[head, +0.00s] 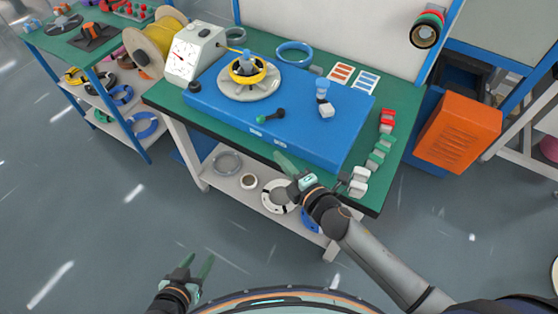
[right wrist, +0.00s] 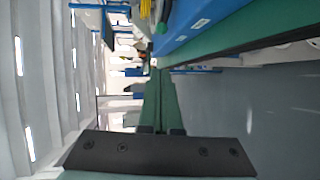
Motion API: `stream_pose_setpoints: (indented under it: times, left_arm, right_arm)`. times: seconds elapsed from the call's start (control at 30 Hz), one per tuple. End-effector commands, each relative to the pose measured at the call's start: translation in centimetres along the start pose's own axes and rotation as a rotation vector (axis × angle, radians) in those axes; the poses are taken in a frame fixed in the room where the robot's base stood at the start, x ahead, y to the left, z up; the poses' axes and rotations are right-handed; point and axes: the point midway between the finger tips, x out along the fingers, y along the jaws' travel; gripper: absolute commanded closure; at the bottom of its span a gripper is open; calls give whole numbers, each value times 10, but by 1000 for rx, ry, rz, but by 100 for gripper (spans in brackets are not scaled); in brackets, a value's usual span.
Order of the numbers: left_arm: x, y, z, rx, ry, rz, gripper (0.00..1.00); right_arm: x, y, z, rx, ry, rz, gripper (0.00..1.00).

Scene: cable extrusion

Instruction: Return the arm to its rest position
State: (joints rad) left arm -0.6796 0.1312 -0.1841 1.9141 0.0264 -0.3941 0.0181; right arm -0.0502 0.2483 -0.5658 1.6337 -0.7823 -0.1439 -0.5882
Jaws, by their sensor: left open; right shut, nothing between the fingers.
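My right arm (head: 385,262) reaches in from the lower right of the head view. Its gripper (head: 282,160) is at the front edge of the green workbench (head: 158,97), beside the blue platform. The gripper is shut and holds nothing. Its green fingers lie together in the right wrist view (right wrist: 158,98). My left gripper (head: 197,262) is low at the bottom left of the head view, over bare floor and close to my body. Its green fingers are apart and empty.
The blue platform (head: 215,100) carries a grey disc with a yellow ring (head: 248,70). A gauge box (head: 192,53) stands behind left. Red, green and white blocks (head: 380,153) line the bench's right edge. A lower shelf (head: 235,185) holds rings. Floor (head: 110,240) at left is clear.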

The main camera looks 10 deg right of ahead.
Motion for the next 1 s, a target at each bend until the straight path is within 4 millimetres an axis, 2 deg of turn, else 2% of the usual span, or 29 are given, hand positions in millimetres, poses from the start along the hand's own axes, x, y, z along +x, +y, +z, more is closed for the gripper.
stream_pose_setpoints:
  times: [0.77, 0.87, 0.97, 1.0]
  left_arm:
    - [-1, 0, -1, 0, 1, 0, 50]
    - [-1, 0, -1, 0, 1, 0, 50]
    - [-1, 0, -1, 0, 1, 0, 50]
    - [-1, 0, -1, 0, 1, 0, 50]
  right_arm:
    - [-2, -2, 2, 27, -6, -7, 100]
    - [-15, -16, 6, 175, -41, -41, 100]
    - [-43, -45, 12, 467, -119, -106, 100]
    - [-57, -59, 15, 610, -161, -135, 100]
